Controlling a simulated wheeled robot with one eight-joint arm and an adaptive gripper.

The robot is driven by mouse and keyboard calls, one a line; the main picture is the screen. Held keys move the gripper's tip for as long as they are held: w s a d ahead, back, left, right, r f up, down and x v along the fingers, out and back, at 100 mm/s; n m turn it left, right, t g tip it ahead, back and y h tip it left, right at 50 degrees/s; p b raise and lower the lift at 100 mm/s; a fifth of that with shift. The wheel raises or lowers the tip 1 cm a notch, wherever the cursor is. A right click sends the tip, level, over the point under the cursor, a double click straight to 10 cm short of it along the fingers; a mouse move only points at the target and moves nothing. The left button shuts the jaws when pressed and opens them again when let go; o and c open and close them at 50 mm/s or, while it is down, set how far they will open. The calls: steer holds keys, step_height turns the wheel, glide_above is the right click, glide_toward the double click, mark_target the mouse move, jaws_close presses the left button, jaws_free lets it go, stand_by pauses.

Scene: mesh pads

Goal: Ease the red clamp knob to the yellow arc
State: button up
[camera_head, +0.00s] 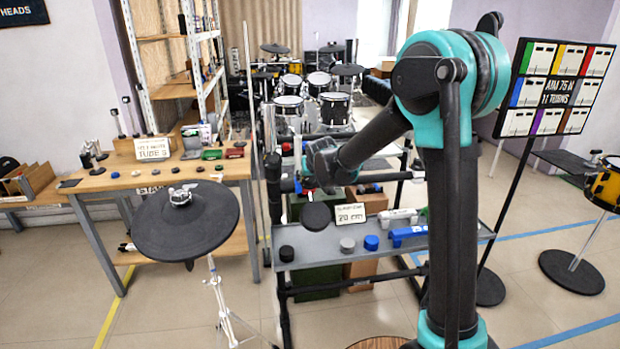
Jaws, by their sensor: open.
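My gripper (312,177) is at the end of my arm, which reaches left and down from the teal joint. It is open, seen small and dark against the rack. It appears close to the red part, but I cannot tell whether they touch.
A grey tray (322,257) below holds a black knob (286,253), a grey knob (347,245), a blue knob (371,242) and a blue clamp (407,235). A round black pad (316,216) and sign (350,214) stand behind. A drum pad (187,226) is left.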

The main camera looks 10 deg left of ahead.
steer(key=shift+w+f, duration=0.2)
steer(key=c, duration=1.2)
steer(key=shift+o, duration=0.2)
steer(key=shift+m, duration=0.3)
steer(key=m, duration=0.5)
steer(key=shift+h, duration=0.3)
steer(key=shift+d+m+h, duration=0.1)
steer(key=shift+m+h, duration=0.2)
steer(key=shift+m, duration=2.2)
